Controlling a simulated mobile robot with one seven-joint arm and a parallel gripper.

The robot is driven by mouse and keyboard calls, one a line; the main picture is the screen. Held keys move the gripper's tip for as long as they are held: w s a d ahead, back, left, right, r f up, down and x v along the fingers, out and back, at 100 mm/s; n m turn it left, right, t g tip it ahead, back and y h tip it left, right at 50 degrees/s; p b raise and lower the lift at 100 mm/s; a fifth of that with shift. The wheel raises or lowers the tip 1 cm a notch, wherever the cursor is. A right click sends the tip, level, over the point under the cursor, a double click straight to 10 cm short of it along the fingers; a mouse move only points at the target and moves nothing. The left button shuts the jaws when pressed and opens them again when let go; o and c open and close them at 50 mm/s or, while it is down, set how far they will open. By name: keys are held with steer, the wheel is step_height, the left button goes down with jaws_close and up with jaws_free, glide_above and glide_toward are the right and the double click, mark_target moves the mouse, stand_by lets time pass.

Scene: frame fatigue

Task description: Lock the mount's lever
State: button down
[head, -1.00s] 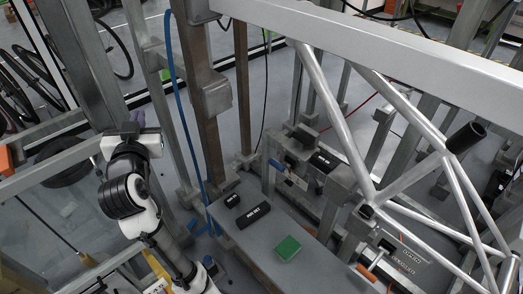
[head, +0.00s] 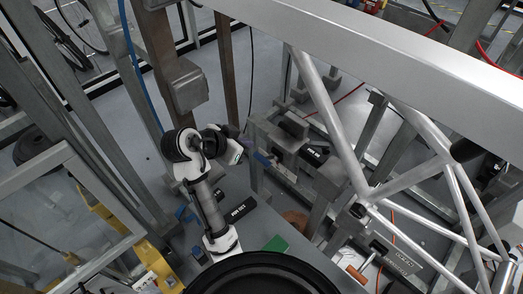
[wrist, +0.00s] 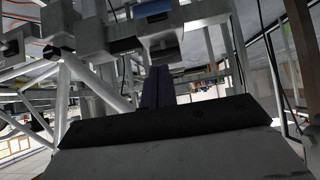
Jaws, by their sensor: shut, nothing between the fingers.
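The mount (head: 283,172) is a grey metal block assembly on the frame stand, in the middle of the head view. The blue handle also shows at the top of the wrist view (wrist: 153,9), above a grey block. My gripper (head: 241,157) is just left of the blue handle in the head view; I cannot tell whether it touches. In the wrist view its dark fingers (wrist: 158,86) are together and empty, pointing at the grey block below the handle.
A silver bicycle frame (head: 330,120) and a thick beam (head: 390,45) lie to the right. An orange handle (head: 356,274) is at lower right. Steel posts stand close left.

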steer(key=p, duration=0.2)
glide_above(259, 156)
steer(key=d, duration=0.1)
steer(key=f, duration=0.5)
steer(key=shift+s+d+f, duration=0.1)
steer(key=shift+s+f, duration=0.15)
steer(key=shift+s, duration=0.05)
steer(key=f, duration=0.3)
steer(key=shift+s+a+f, duration=0.15)
steer(key=shift+a, duration=0.05)
steer(key=shift+s+a+f, duration=0.15)
steer(key=shift+s+f, duration=0.05)
steer(key=shift+f, duration=0.4)
steer(key=shift+a+f, duration=0.1)
steer(key=shift+s+a+f+t+h+b, duration=0.1)
steer(key=shift+s+f+t+h+b, duration=0.05)
steer(key=shift+t+h+b, duration=0.2)
